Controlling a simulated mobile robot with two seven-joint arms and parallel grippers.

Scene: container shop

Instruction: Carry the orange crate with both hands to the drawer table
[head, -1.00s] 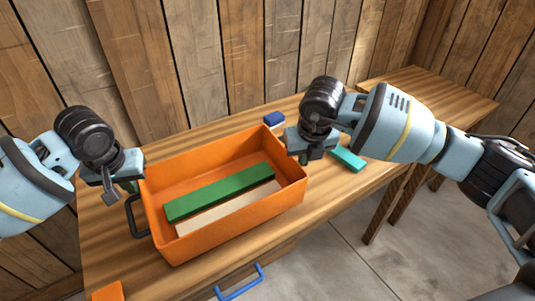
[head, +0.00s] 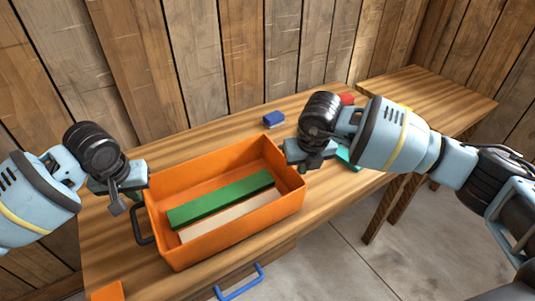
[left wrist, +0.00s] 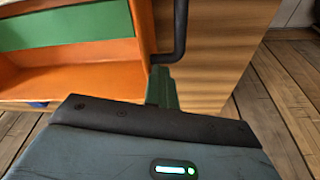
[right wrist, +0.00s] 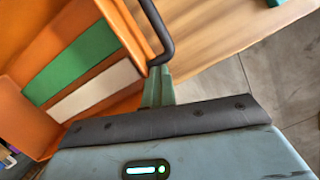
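The orange crate (head: 240,226) is over the wooden drawer table (head: 330,200), roughly level; I cannot tell whether its bottom touches the tabletop. A green block and a cream block lie inside. My left gripper (head: 133,195) is at the crate's left dark handle (head: 138,222), which also shows in the left wrist view (left wrist: 180,30). My right gripper (head: 304,166) is at the right end; its dark handle shows in the right wrist view (right wrist: 158,28). The fingers of both grippers look closed together at the handles, though the grip itself is partly hidden.
A blue block (head: 273,118), a red item (head: 347,99) and a partly hidden teal item (head: 345,156) are behind and right of the crate. An orange item (head: 107,291) lies at the front left. A blue drawer handle (head: 240,284) projects at the front. Another table (head: 440,88) stands at right.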

